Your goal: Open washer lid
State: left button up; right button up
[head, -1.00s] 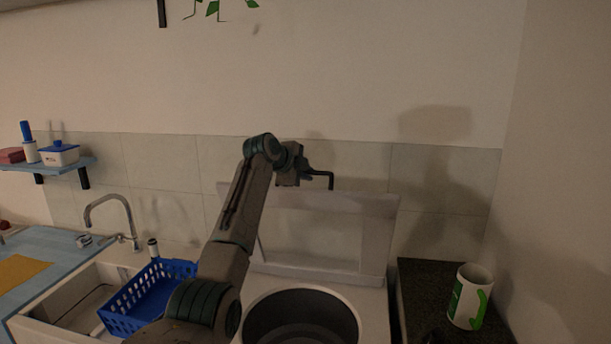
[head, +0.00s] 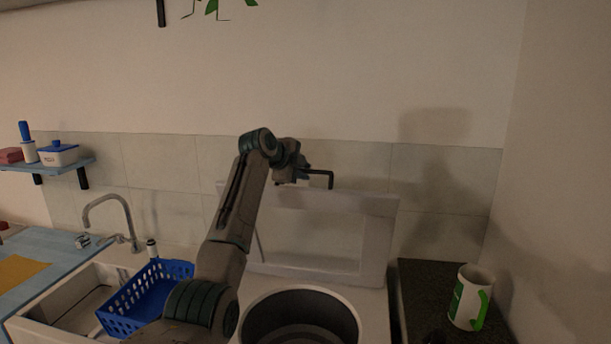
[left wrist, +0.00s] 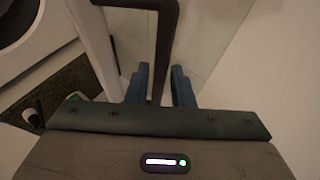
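The washer lid (head: 340,225) stands raised, nearly upright, at the back of the white washer. Its round drum opening (head: 300,318) is uncovered. A dark bracket-shaped handle (head: 331,180) sticks out at the lid's top edge and shows in the left wrist view (left wrist: 166,45). My left gripper (head: 300,170) is at this handle. In the left wrist view its two blue fingers (left wrist: 160,85) are apart, one on each side of a handle bar, with narrow gaps seemingly visible. My right gripper is not in view.
A blue basket (head: 150,290) sits at the sink, with a tap (head: 125,215) behind it. A white and green mug (head: 468,298) stands on the dark counter (head: 425,290) at right. The tiled wall is close behind the lid.

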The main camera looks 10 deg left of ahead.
pick_arm(q)
jog(key=b+v, duration=0.4)
jog(key=v, duration=0.5)
jog(key=shift+f, duration=0.2)
